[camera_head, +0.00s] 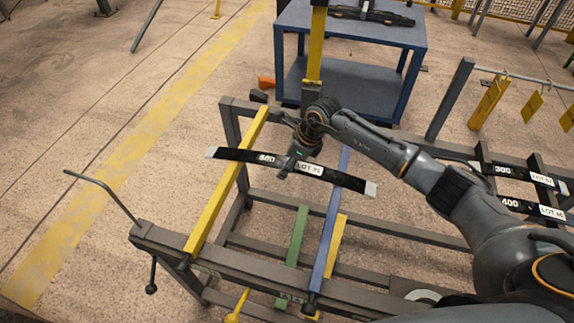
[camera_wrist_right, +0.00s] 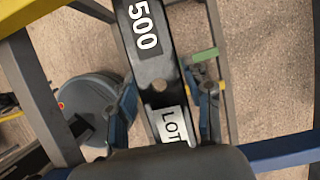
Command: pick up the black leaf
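The black leaf (camera_head: 330,177) is a long, slightly curved strip with light ends and white labels. It lies across the yellow rail (camera_head: 228,185) and the blue rail (camera_head: 329,225) of a grey rack. My right gripper (camera_head: 288,160) is over the leaf's middle, pointing down. In the right wrist view the leaf (camera_wrist_right: 155,70) runs between the two fingers of my right gripper (camera_wrist_right: 165,100). The fingers straddle it and look open, with narrow gaps at its edges. Part of its LOT label is hidden by the gripper body. My left gripper is not in view.
A blue table (camera_head: 350,80) with a dark strip on top stands behind. Two more black leaves (camera_head: 530,206) labelled 300 and 400 lie on a rack at the right. A green bar (camera_head: 296,235) is lower in the rack. Open floor is at the left.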

